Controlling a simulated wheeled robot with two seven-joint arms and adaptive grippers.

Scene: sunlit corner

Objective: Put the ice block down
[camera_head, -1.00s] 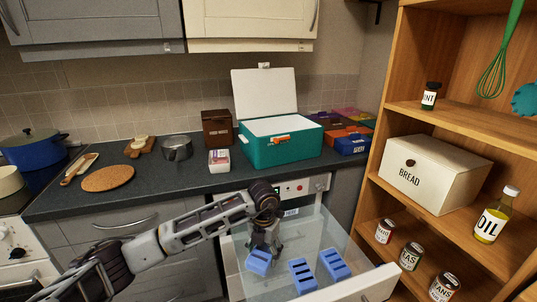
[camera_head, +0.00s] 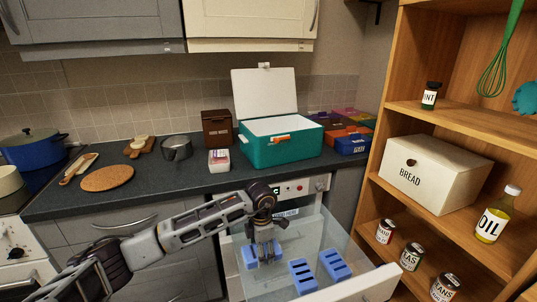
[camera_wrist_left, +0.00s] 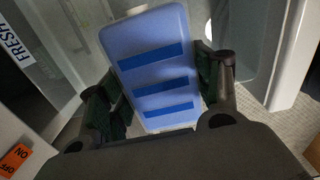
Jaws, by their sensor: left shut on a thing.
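A light blue ice block with darker blue bars (camera_wrist_left: 147,60) fills the middle of the left wrist view. My left gripper (camera_head: 264,250) is shut on it, one finger on each side. In the head view the held ice block (camera_head: 250,258) shows partly behind the fingers, above the open clear-walled drawer (camera_head: 347,247). I cannot tell whether it touches the drawer floor. Two other blue slotted blocks (camera_head: 302,276) (camera_head: 335,265) lie in the drawer to the right. My right gripper is not in view.
An open teal cool box (camera_head: 268,153) stands on the dark counter above the drawer. Beside it are a small tub (camera_head: 219,161) and a brown box (camera_head: 217,127). Wooden shelves with a bread box (camera_head: 428,173) and jars rise at the right.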

